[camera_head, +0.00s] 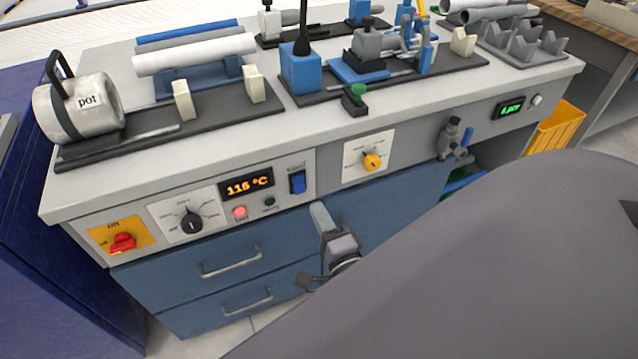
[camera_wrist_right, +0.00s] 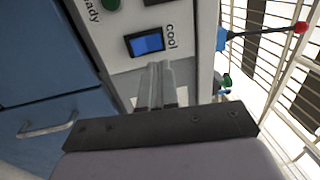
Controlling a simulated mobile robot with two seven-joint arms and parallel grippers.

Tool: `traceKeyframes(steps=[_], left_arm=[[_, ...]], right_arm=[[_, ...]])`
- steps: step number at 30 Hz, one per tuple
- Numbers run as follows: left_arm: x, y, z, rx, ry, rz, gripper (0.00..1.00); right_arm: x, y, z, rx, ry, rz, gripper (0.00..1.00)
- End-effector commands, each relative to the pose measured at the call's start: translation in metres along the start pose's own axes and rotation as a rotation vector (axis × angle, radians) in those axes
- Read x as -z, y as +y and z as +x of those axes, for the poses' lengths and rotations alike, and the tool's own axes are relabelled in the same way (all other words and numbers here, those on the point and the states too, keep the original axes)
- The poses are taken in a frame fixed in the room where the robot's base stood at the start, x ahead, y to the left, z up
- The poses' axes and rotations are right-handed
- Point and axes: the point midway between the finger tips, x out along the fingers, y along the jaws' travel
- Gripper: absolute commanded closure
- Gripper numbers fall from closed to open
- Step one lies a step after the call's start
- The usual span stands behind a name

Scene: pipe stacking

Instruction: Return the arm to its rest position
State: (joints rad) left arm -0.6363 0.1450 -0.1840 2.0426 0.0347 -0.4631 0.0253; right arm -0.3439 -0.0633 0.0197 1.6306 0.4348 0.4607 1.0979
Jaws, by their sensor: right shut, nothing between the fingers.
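My right gripper (camera_head: 320,212) is shut and empty, with its fingers pointing up in front of the blue drawers, just below the bench's front panel. In the right wrist view its two fingers (camera_wrist_right: 158,72) lie side by side with nothing between them. Beyond them is the blue switch (camera_wrist_right: 148,43) labelled "cool", which also shows on the front panel (camera_head: 298,182) in the head view. The fingertips appear a little below the switch; I cannot tell how far off the panel they are. My left gripper is in neither view.
Drawer handles (camera_head: 231,262) stick out below.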

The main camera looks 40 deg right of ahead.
Motion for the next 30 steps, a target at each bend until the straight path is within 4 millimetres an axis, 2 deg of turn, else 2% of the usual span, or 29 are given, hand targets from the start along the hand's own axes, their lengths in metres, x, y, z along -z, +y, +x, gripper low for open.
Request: traceKeyframes(steps=[10, 14, 17, 22, 27, 29, 30], left_arm=[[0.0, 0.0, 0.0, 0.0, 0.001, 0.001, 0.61], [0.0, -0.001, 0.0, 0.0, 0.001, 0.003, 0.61], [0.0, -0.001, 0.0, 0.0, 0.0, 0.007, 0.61], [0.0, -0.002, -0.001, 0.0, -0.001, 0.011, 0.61], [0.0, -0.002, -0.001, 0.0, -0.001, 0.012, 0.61], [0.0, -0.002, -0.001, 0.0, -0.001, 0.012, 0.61], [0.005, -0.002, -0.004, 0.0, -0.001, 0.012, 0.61]], right_arm=[[-0.001, 0.0, -0.001, -0.006, -0.009, -0.017, 1.0], [-0.014, 0.005, -0.008, -0.059, -0.093, -0.164, 1.0], [-0.032, 0.014, -0.024, -0.128, -0.231, -0.403, 1.0], [-0.058, 0.033, -0.068, -0.218, -0.533, -0.9, 1.0], [-0.065, 0.048, -0.117, -0.243, -0.831, -1.344, 1.0], [-0.064, 0.051, -0.135, -0.239, -0.936, -1.487, 1.0], [-0.063, 0.047, -0.143, -0.235, -0.987, -1.559, 1.0]])
